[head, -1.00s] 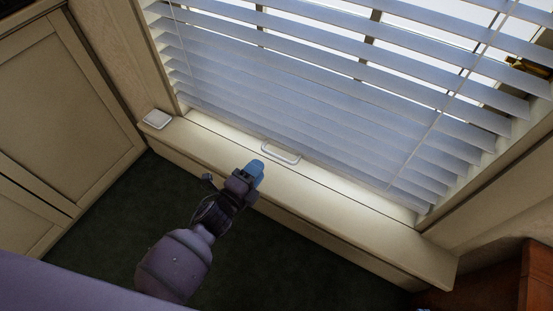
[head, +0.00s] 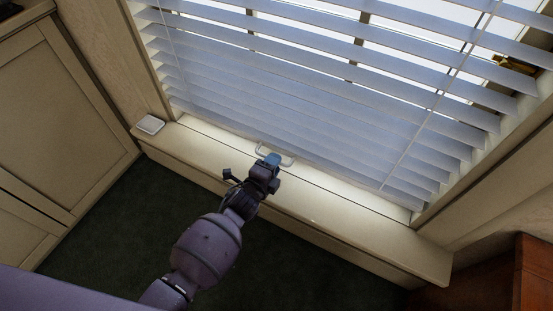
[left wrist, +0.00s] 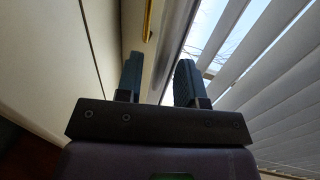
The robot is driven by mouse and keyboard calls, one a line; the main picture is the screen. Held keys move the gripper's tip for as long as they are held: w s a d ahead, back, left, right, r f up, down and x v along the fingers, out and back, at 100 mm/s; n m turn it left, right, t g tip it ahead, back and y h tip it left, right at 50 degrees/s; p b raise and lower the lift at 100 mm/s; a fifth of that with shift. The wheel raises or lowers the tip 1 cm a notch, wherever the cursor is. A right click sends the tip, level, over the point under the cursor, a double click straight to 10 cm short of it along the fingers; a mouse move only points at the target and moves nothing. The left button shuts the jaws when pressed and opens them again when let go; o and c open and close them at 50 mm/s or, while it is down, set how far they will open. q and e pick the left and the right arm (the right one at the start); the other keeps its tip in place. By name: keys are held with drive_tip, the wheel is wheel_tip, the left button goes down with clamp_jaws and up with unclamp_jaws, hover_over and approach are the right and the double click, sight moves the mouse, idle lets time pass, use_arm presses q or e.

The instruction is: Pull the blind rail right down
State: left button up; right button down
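The white slatted blind (head: 300,95) covers the window in the head view, its lower slats packed closely near the sill. A pale loop handle (head: 289,161) shows at the middle of the blind's bottom edge, partly hidden by my left gripper. My left gripper (head: 268,158) is at this handle, over the sill. In the left wrist view its two dark fingers (left wrist: 158,80) stand apart with nothing visibly clamped between them. I cannot tell whether they touch the handle. The blind's slats (left wrist: 270,85) fill the right of that view. My right gripper is not in view.
The cream window sill (head: 340,215) runs below the blind, with a small white square item (head: 150,124) at its left end. A panelled cabinet (head: 60,110) stands at the left and brown wooden furniture (head: 530,275) at the lower right. Dark green floor (head: 110,220) lies clear.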

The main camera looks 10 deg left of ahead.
use_arm(q)
drive_tip(key=shift+x, duration=1)
drive_tip(key=shift+c, duration=0.3)
clamp_jaws()
